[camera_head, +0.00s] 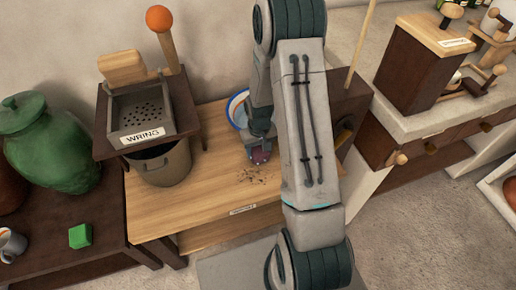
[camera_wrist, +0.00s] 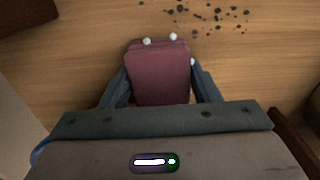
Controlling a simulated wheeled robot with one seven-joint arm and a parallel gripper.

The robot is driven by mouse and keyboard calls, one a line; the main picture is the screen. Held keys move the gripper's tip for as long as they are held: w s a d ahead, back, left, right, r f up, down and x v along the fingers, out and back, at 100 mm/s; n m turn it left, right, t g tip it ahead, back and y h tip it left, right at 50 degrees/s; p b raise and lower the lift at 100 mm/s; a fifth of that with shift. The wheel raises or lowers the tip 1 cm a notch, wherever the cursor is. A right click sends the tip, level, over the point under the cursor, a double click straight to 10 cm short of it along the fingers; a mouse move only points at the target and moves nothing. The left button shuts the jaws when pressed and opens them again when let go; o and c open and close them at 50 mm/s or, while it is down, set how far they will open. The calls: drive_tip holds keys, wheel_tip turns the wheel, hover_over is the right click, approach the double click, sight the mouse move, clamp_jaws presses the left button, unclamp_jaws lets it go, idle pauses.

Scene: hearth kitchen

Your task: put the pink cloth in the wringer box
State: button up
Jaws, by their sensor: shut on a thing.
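The pink cloth (camera_wrist: 158,75) is a folded dark pink block in the wrist view, with small white drops on its far edge. My gripper (camera_wrist: 158,88) is shut on it, one finger on each side. In the head view the cloth (camera_head: 261,156) shows small below my gripper (camera_head: 257,145), over the wooden counter. I cannot tell whether it touches the wood. The wringer box (camera_head: 143,112) is a grey tray with a perforated floor and a "WRING" label, on a dark stand to the left of my gripper. Its visible floor is empty.
Dark crumbs (camera_head: 259,176) lie on the counter (camera_head: 200,205). A blue-rimmed white plate (camera_head: 237,108) is behind my gripper. A pot (camera_head: 165,168) is under the wringer stand. A wooden post with an orange ball (camera_head: 159,19) rises behind the box. A green jar (camera_head: 48,145) stands left.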

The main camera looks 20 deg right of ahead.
drive_tip(key=shift+d+f, duration=0.1)
drive_tip(key=shift+d, duration=0.3)
drive_tip(key=shift+f, duration=0.15)
drive_tip(key=o, duration=0.9)
drive_tip(key=shift+a, duration=0.1)
drive_tip(key=shift+o, duration=0.4)
